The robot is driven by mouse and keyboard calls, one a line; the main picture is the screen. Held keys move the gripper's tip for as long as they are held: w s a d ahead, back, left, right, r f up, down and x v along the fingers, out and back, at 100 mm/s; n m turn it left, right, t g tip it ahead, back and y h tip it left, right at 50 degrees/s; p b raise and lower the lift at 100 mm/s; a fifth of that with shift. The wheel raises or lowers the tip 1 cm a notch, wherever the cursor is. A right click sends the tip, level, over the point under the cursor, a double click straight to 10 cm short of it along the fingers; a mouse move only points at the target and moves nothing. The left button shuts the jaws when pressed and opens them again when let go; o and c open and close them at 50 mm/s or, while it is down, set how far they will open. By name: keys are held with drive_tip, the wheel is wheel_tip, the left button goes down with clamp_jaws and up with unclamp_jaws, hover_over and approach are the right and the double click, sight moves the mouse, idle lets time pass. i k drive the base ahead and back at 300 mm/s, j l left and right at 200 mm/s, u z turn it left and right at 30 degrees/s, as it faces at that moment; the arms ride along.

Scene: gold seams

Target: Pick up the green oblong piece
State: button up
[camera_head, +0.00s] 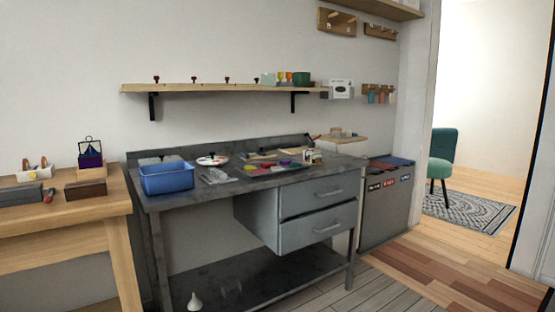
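Several small coloured pieces lie on the top of the grey workbench (225,188), right of its middle. Among them I see a purple piece (285,162) and a yellow piece (251,168). They are too small to tell which one is the green oblong piece. My gripper is not in view.
A blue bin (167,178) stands on the workbench's left end, with a white round palette (212,161) behind to its right. A wooden table (80,215) is at left. A wall shelf (220,87) hangs above. The wooden floor (430,280) at right is clear.

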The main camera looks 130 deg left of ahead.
sight(313, 156)
drive_tip(key=u, duration=4)
